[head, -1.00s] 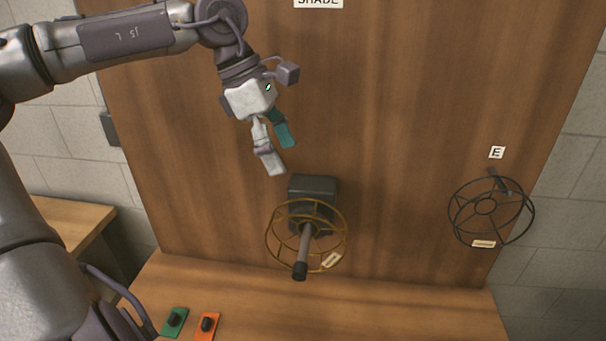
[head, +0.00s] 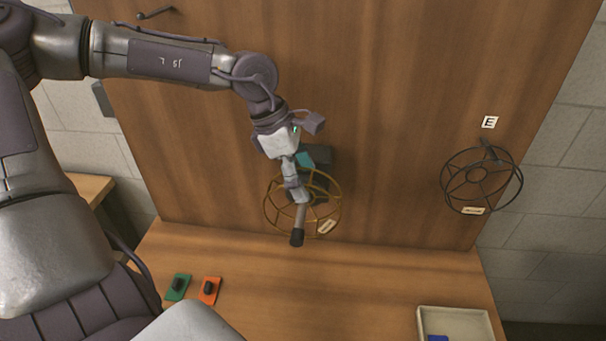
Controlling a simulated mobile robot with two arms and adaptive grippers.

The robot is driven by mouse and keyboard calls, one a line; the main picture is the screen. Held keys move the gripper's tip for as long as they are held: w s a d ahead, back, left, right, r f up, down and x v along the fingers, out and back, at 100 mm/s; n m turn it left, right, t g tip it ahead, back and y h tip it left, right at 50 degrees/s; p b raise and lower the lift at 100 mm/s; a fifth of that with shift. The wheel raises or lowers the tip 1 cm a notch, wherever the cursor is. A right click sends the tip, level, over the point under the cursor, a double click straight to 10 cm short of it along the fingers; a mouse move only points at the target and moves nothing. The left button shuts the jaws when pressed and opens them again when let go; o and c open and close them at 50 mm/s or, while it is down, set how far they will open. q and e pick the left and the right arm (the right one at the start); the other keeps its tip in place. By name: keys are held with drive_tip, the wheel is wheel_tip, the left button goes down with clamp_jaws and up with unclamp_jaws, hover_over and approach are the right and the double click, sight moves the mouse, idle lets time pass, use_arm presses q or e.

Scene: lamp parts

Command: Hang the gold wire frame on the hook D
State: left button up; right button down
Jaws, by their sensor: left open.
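My left gripper (head: 304,180) is open at the upper part of the frame. One pale finger overlaps the ring and the rod; the teal finger is by the dark block. I cannot tell whether either finger touches the wire. No label D is readable; a dark unlabelled hook (head: 155,13) shows at the board's top left. My right gripper is not in view.
A dark wire frame (head: 466,207) hangs on a hook under label E (head: 489,122) at the right. Green (head: 178,287) and orange (head: 209,291) plates with black knobs lie on the bench. A pale tray (head: 455,311) with something blue is at the bottom right. The bench's middle is clear.

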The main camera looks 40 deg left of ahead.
use_arm(q)
drive_tip(key=c, duration=1.4)
drive_tip(key=shift+s, duration=0.1)
drive_tip(key=shift+s+d, duration=0.1)
drive_tip(key=shift+d, duration=0.05)
drive_tip(key=s+d+b, duration=0.5)
drive_tip(key=s+d, duration=0.2)
drive_tip(key=s, duration=0.5)
drive_tip(key=shift+s+d, duration=0.2)
drive_tip(key=shift+d, duration=0.05)
idle(1.6)
